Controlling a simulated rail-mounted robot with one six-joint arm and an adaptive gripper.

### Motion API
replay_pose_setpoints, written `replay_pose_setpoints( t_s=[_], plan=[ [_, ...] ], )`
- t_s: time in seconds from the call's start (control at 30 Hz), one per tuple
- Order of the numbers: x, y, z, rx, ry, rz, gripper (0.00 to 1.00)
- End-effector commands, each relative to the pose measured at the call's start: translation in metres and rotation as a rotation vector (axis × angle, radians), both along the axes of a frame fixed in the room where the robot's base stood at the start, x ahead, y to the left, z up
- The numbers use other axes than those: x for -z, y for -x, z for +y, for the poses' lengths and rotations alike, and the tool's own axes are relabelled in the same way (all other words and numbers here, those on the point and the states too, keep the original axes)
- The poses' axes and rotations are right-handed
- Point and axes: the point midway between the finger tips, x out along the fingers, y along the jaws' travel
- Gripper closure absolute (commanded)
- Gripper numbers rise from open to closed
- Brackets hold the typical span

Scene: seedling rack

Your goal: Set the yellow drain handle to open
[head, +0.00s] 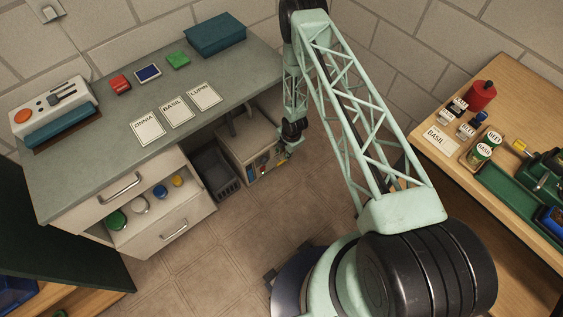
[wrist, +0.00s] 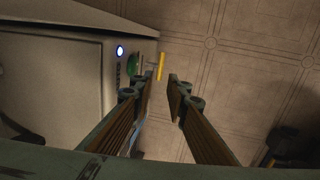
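The yellow drain handle (wrist: 160,66) is a short, thin yellow bar at the right side of a beige cabinet (wrist: 55,75) in the wrist view. In the head view this cabinet (head: 244,146) stands on the floor under the grey bench. My gripper (wrist: 161,80) is open, with a gap between its two fingertips. In the wrist view the handle shows just beyond that gap, nearer the left finger; I cannot tell whether they touch. In the head view my gripper (head: 291,150) is at the cabinet's front right, and the handle is too small to make out clearly.
A dark crate (head: 216,174) stands left of the cabinet, beside an open drawer (head: 157,196). The tiled floor (head: 235,235) in front is clear.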

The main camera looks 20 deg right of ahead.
Motion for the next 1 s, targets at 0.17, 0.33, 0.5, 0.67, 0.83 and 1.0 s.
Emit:
replay_pose_setpoints(
  t_s=[0.17, 0.33, 0.5, 0.67, 0.83, 1.0],
  plan=[
    [0.022, -0.003, 0.002, 0.001, 0.000, 0.000, 0.85],
    [0.042, -0.006, 0.003, 0.001, 0.000, 0.001, 0.85],
    [0.063, -0.009, 0.005, 0.001, 0.000, 0.002, 0.85],
    [0.082, -0.014, 0.007, 0.001, 0.000, 0.001, 0.85],
    [0.101, -0.017, 0.008, 0.001, 0.000, 0.001, 0.85],
    [0.113, -0.019, 0.009, 0.001, 0.000, 0.001, 0.85]
  ],
)
